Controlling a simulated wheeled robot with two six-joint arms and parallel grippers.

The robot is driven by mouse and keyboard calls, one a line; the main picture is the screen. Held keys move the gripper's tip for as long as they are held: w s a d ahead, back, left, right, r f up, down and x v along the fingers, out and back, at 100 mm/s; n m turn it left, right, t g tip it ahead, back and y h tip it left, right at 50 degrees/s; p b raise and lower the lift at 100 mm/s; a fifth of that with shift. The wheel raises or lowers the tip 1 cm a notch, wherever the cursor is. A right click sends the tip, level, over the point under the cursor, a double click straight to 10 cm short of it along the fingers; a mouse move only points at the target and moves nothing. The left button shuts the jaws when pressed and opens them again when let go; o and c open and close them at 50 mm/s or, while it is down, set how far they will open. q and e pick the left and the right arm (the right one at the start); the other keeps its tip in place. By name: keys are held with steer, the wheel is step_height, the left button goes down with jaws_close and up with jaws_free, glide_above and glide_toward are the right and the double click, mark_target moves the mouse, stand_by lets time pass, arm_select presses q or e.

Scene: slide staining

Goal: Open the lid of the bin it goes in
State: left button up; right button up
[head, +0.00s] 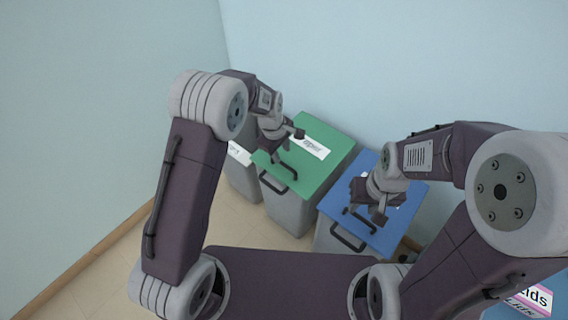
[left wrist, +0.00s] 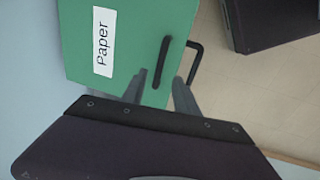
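The paper bin's green lid (head: 322,172) lies closed on a grey bin body (head: 287,211). It also shows in the left wrist view (left wrist: 135,25) with a white "Paper" label (left wrist: 104,43). A dark bar handle (left wrist: 161,62) stands on the lid near its front edge. My left gripper (left wrist: 157,88) is open over this lid, its fingertips apart on either side of the bar's near end; contact cannot be told. In the head view my left gripper (head: 283,146) hangs over the lid. My right gripper (head: 377,208) is over the closed blue lid (head: 397,233); its finger opening is unclear.
Another grey bin (head: 241,178) with a white label stands left of the green one, partly hidden by my left arm. A pink-edged sign (head: 532,300) shows at the lower right. Walls close in behind and left. Bare floor (head: 225,225) lies in front.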

mark_target(284, 164)
arm_select(q)
steer(key=f, duration=0.2)
steer(key=f+b, duration=0.1)
steer(key=f, duration=0.2)
steer(key=w+d+f, duration=0.1)
steer(key=f, duration=0.2)
steer(key=shift+w+b, duration=0.1)
steer(key=shift+b, duration=0.3)
steer(key=shift+r, duration=0.1)
jaws_close()
stand_by(0.6)
